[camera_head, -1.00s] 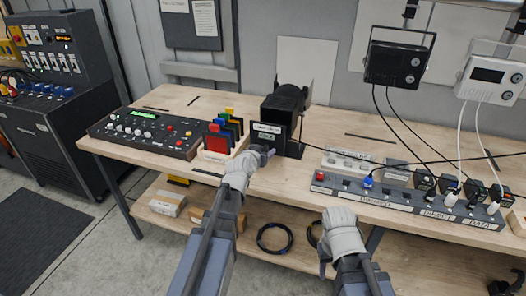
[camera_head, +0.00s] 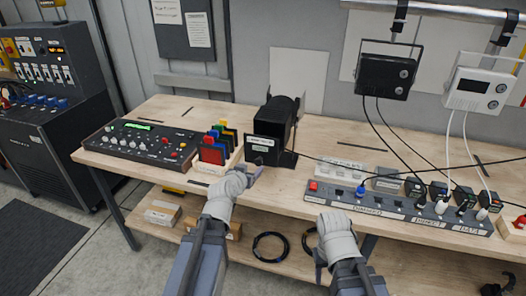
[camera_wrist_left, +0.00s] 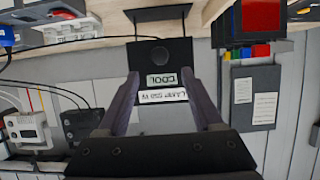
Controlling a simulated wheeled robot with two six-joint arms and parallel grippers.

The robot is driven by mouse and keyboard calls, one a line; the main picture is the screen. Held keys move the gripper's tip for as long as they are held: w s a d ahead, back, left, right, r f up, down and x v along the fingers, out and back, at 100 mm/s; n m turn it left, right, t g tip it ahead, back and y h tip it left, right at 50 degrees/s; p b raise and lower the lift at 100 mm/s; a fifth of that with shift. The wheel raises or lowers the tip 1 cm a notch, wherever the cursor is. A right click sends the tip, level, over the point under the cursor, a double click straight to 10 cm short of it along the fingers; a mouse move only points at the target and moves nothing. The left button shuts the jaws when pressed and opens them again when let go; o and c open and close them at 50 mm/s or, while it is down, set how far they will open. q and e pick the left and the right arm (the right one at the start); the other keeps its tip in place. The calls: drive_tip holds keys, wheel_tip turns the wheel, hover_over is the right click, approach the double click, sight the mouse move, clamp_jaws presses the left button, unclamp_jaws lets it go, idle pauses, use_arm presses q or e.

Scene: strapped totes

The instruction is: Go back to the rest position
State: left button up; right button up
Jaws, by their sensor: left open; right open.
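My left gripper (camera_head: 256,173) is at the bench's front edge, just in front of a black boxy device (camera_head: 268,128). In the left wrist view the left gripper's fingers (camera_wrist_left: 163,100) are spread, with nothing between them. The device's dark front (camera_wrist_left: 160,55) and a label reading COOL show beyond the fingertips, apart from them. My right gripper (camera_head: 318,266) hangs low in front of the bench, below the power strip, and holds nothing that I can see. Its fingers are small and partly hidden by its wrist.
The wooden bench (camera_head: 320,150) holds a control panel (camera_head: 138,142), coloured cards in a rack (camera_head: 215,150) and a power strip (camera_head: 395,208) with plugs. Cables run up to a hanging black unit (camera_head: 388,73) and a white unit (camera_head: 478,90). The lower shelf (camera_head: 285,268) holds cable coils.

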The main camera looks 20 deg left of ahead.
use_arm(q)
drive_tip(key=s+d+f+m+g+h, duration=0.2)
drive_tip(key=s+d+f+g, duration=0.3)
drive_tip(key=d, duration=0.4)
drive_tip(key=s+d+f+g+y, duration=0.2)
drive_tip(key=s+d+f+g, duration=0.2)
drive_tip(key=s, duration=0.5)
drive_tip(key=s+d+f+m+g+y, duration=0.1)
drive_tip(key=s+d+f+g, duration=0.3)
drive_tip(key=s, duration=0.5)
drive_tip(key=shift+s+d+f+g+y, duration=0.15)
drive_tip(key=shift+s+f+g+y, duration=0.1)
drive_tip(key=shift+s+g+y, duration=0.2)
drive_tip(key=shift+w, duration=0.15)
